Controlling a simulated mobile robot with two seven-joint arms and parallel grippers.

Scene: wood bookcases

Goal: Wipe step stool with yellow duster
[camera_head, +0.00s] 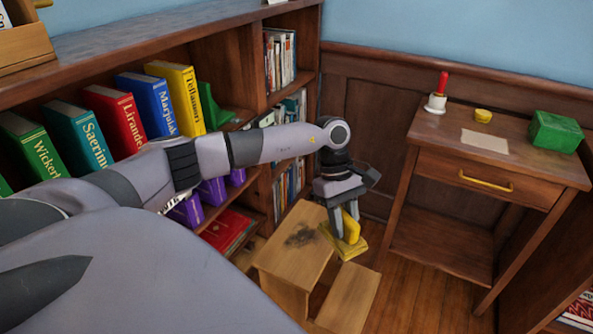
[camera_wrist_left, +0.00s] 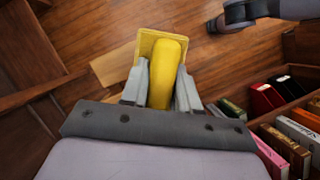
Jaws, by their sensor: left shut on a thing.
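The wooden step stool (camera_head: 285,262) stands on the floor in front of the bookcase, with a lower step (camera_head: 348,298) at its right. A dark smudge (camera_head: 302,238) marks its upper step. My left gripper (camera_head: 346,222) is shut on the handle of the yellow duster (camera_head: 342,248), which points pad-down at the right edge of the upper step, beside the smudge. I cannot tell whether the pad touches the wood. In the left wrist view, the duster (camera_wrist_left: 166,72) sits between the fingers, with part of the stool (camera_wrist_left: 112,66) showing left of it. My right gripper is not identifiable.
The bookcase (camera_head: 232,72) with several coloured books runs along the left. A side table (camera_head: 490,165) at the right holds a red-handled white item (camera_head: 437,95), a small yellow item (camera_head: 483,116) and a green box (camera_head: 555,131). Wooden floor (camera_head: 415,300) is clear between stool and table.

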